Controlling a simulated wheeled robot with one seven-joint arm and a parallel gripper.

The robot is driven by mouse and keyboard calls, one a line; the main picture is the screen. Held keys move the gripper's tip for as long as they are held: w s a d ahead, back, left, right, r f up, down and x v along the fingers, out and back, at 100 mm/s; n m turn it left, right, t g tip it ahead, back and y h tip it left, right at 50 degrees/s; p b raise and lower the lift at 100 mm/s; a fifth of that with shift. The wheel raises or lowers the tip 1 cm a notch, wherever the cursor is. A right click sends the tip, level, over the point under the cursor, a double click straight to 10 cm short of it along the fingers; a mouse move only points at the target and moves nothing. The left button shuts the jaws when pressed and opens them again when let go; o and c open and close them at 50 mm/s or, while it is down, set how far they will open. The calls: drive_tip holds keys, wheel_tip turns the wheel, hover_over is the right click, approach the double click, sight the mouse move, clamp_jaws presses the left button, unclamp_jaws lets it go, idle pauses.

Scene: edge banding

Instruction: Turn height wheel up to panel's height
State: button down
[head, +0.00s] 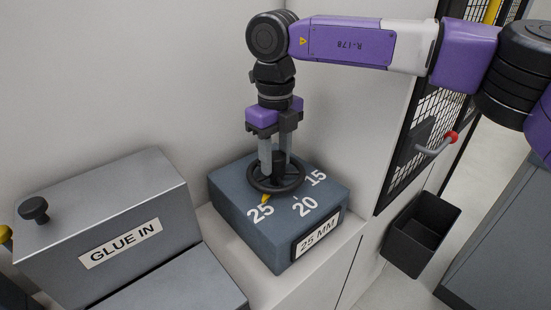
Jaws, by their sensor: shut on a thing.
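The height wheel (263,186) is a black handwheel with a central hub, lying flat on top of a blue-grey block (238,208). The block's top carries the white numbers 25, 20 and 15. A yellow pointer (266,198) at the wheel's front rim points at the 25. A plate (318,236) on the block's front face reads "25 MM". My gripper (278,166) comes straight down from above, its two grey fingers shut on the wheel's hub. The panel cannot be made out.
A grey metal box labelled "GLUE IN" (120,244) with a black knob (33,208) stands at the left. A mesh door (425,130) with a red-tipped handle (450,138) is at the right, above an open black bin (422,236). A wall rises behind the block.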

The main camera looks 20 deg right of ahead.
sight(276, 155)
idle(0.4)
drive_tip(key=c, duration=0.9)
unclamp_jaws()
drive_tip(key=shift+r+b, duration=0.5)
drive_tip(key=shift+r, duration=3.45)
drive_tip(key=shift+s, duration=0.1)
